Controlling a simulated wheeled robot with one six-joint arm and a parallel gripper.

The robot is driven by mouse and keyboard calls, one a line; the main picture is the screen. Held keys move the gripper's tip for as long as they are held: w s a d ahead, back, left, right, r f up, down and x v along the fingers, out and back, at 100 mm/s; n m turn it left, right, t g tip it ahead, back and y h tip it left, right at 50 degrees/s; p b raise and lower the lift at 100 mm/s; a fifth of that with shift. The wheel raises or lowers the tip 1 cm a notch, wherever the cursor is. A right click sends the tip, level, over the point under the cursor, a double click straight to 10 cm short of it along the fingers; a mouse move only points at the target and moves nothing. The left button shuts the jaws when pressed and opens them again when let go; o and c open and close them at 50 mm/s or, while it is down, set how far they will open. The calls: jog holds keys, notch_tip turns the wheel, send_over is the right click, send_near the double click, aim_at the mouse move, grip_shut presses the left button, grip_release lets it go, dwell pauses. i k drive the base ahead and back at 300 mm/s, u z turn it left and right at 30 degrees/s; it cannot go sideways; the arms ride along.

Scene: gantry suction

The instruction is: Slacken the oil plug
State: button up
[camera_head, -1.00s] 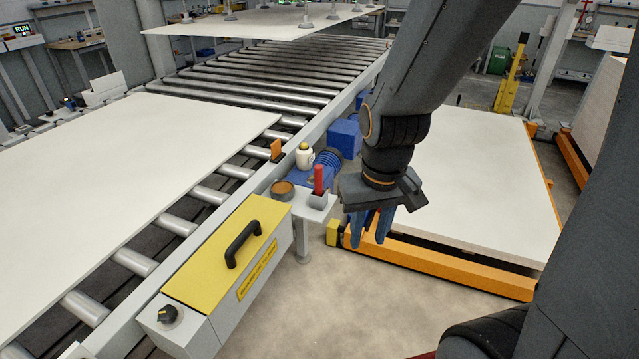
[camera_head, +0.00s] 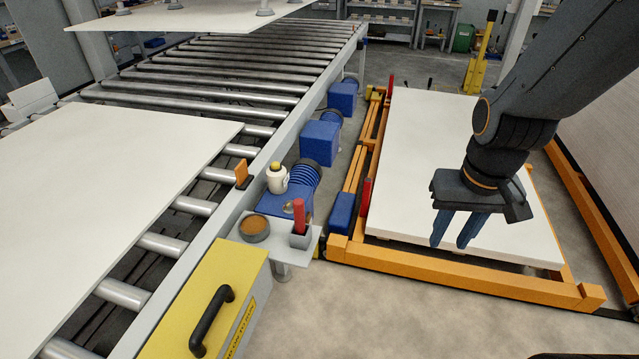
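My gripper (camera_head: 456,238) hangs pointing down at the right, over the white board stack, with nothing between its fingers. Its two blue fingers are parted by a gap. A blue drive unit with a ribbed motor (camera_head: 303,174) sits beside the conveyor, left of my gripper and well apart from it. A small round brownish fitting (camera_head: 289,207) shows on its flat blue top; I cannot tell if this is the oil plug. A red-handled tool (camera_head: 299,214) stands upright in a grey holder on a small shelf (camera_head: 280,248) in front of the unit.
A white bottle with a yellow cap (camera_head: 277,180) stands by the blue unit. A round brown-filled dish (camera_head: 254,229) sits on the shelf. A yellow-lidded box (camera_head: 200,300) with a black handle is in front. The white boards (camera_head: 420,140) lie within orange rails. Front floor is clear.

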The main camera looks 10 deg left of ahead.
aim_at(289, 204)
jog(key=u, duration=0.15)
jog(key=i, duration=1)
jog(key=u, duration=0.8)
